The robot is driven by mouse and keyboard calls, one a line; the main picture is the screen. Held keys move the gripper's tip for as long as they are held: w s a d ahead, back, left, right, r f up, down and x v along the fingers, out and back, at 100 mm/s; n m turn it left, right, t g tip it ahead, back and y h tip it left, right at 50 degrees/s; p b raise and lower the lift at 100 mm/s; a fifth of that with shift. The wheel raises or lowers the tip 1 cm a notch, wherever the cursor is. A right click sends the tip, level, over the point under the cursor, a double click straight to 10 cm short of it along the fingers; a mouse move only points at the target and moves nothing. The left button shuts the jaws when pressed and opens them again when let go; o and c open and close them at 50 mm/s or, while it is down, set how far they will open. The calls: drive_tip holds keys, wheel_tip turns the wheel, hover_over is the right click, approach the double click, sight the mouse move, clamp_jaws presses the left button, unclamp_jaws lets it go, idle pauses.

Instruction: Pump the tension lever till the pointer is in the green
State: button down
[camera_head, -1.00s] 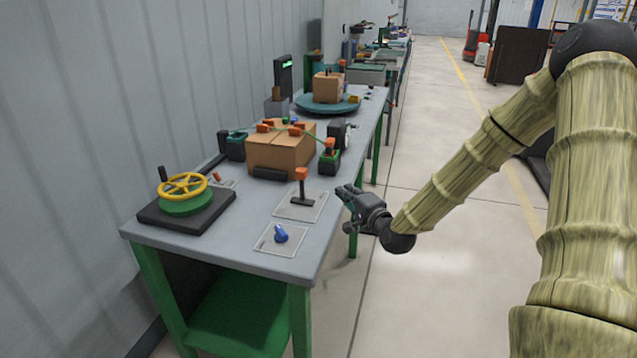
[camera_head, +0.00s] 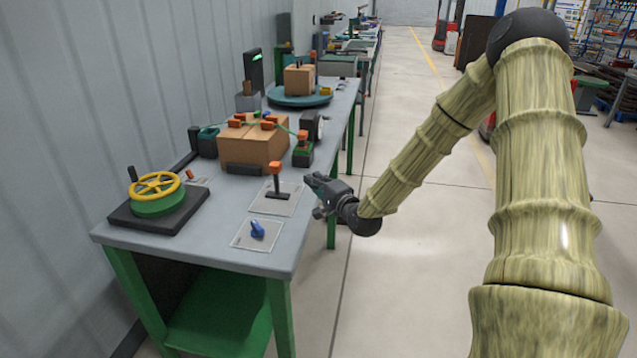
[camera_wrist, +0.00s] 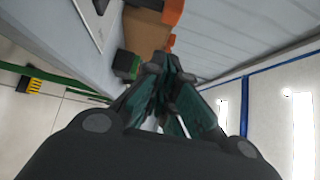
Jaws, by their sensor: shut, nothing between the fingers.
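A cardboard box (camera_head: 262,148) with a green strap and orange corner pieces sits on the table. At its right side stands a green and black unit with an orange top (camera_head: 302,153), which looks like the tensioner with its lever. It also shows in the wrist view (camera_wrist: 126,66). A dark round gauge (camera_head: 312,125) stands behind it; its face and pointer cannot be read. My gripper (camera_head: 314,180) is shut and empty, near the table's right edge, in front of the unit and apart from it. Its closed fingers show in the wrist view (camera_wrist: 170,95).
An orange-topped upright handle (camera_head: 275,176) stands on a marked plate just left of my gripper. A blue piece (camera_head: 257,229) lies on a nearer plate. A yellow handwheel (camera_head: 154,186) sits at the left. A turntable (camera_head: 290,97) stands farther back.

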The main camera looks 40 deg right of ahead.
sight(276, 179)
drive_tip(key=w+a+p, duration=0.2)
drive_tip(key=w, duration=0.7)
drive_tip(key=shift+a, duration=0.15)
